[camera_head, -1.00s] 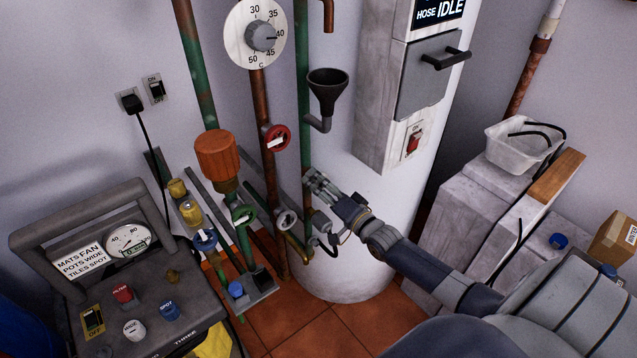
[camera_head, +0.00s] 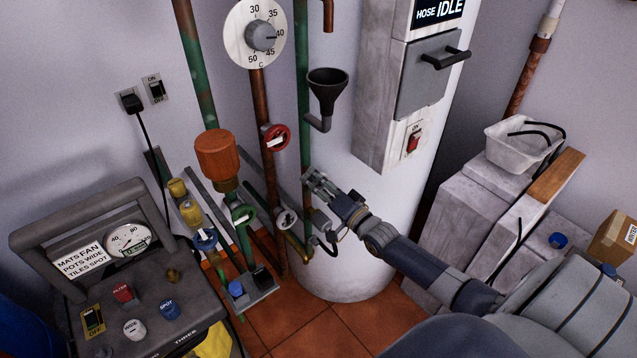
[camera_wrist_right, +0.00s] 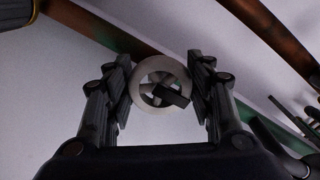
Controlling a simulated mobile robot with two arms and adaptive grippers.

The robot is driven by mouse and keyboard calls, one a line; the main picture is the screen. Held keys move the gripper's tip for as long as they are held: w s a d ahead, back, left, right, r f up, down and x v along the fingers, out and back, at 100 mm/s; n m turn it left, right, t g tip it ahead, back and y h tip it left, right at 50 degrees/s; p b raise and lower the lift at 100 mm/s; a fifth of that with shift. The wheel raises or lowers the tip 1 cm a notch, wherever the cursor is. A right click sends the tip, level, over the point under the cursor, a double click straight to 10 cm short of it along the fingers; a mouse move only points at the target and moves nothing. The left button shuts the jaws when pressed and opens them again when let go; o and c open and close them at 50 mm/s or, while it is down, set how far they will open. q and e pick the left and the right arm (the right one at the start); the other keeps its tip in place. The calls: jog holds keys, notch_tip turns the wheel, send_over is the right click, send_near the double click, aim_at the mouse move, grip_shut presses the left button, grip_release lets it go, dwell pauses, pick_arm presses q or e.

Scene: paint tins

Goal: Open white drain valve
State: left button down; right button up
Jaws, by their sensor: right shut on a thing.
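In the right wrist view, a white ring-shaped valve wheel (camera_wrist_right: 137,89) with a dark bar across it sits between the two fingers of my right gripper (camera_wrist_right: 162,88), which are shut on its sides. In the head view, my right gripper (camera_head: 311,184) is in front of the green pipe beside the white tank, and its hand hides what is behind it. A pale valve wheel (camera_head: 287,222) shows just below and left of the fingers; I cannot tell whether it is the held one. My left gripper is not in view.
Nearby are a red-ringed valve (camera_head: 274,138), a green valve (camera_head: 242,214), a blue valve (camera_head: 204,239) and a black funnel (camera_head: 327,92). A control box (camera_head: 150,290) stands at left front. A white cabinet (camera_head: 382,110) is at the right.

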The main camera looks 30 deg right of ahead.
jog(key=n, duration=0.4)
jog(key=shift+n+p, duration=0.3)
jog(key=shift+n, duration=0.1)
jog(key=n, duration=0.4)
jog(key=shift+d+n, duration=0.1)
jog(key=shift+n, duration=0.2)
jog(key=n, duration=0.3)
jog(key=shift+n, duration=0.3)
jog(key=shift+d+n, duration=0.1)
jog(key=shift+n, duration=2.2)
jog(key=o, duration=1.1)
